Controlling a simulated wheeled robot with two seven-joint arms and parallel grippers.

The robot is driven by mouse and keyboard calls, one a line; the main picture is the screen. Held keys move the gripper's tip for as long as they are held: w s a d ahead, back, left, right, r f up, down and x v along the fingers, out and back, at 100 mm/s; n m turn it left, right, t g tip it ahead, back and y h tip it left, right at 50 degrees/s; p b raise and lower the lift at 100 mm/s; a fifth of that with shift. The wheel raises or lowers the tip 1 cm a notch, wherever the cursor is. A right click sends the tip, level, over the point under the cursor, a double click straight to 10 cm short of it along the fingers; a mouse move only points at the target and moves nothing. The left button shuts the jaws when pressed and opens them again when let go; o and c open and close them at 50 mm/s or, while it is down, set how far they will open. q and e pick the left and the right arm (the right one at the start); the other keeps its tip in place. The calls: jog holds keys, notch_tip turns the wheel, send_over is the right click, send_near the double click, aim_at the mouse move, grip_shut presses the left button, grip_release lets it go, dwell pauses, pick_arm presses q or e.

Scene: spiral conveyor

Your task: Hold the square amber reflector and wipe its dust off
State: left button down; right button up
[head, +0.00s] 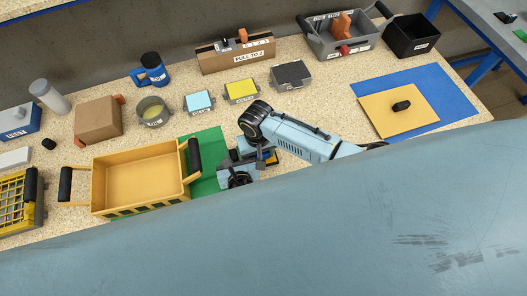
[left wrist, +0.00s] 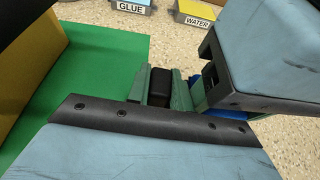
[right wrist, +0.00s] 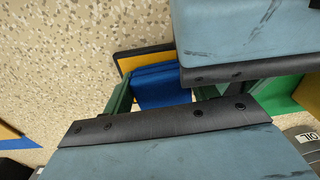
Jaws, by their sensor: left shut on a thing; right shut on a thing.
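My left gripper (head: 246,158) is shut on a small black block (left wrist: 160,86), which sits between its green fingers in the left wrist view. My right gripper (right wrist: 158,92) is shut on a blue block-like pad (right wrist: 160,86). Just beyond the pad in the right wrist view is an amber plate with a dark edge (right wrist: 143,60), apparently the reflector. Pad and plate look very close; I cannot tell whether they touch. In the head view the grippers meet above the green mat (head: 207,172), and the amber plate (head: 271,158) shows only as a sliver. Its dusty face is hidden.
A yellow tote (head: 137,208) with black handles stands left of my grippers. Behind are blue, yellow and dark grey labelled boxes (head: 241,91) and a round tin (head: 152,112).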

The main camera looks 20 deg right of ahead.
pick_arm(q)
jog(key=shift+s+f, duration=0.15)
jog(key=shift+f, duration=0.05)
pick_arm(e)
jog(key=shift+d+r, duration=0.25)
jog(key=shift+d, duration=0.7)
jog(key=shift+f, duration=0.4)
jog(key=shift+a+f, duration=0.15)
jog(key=shift+a, duration=0.8)
jog(key=shift+r, duration=0.2)
pick_arm(q)
jog(key=shift+d, duration=0.1)
pick_arm(e)
jog(key=shift+a, duration=0.25)
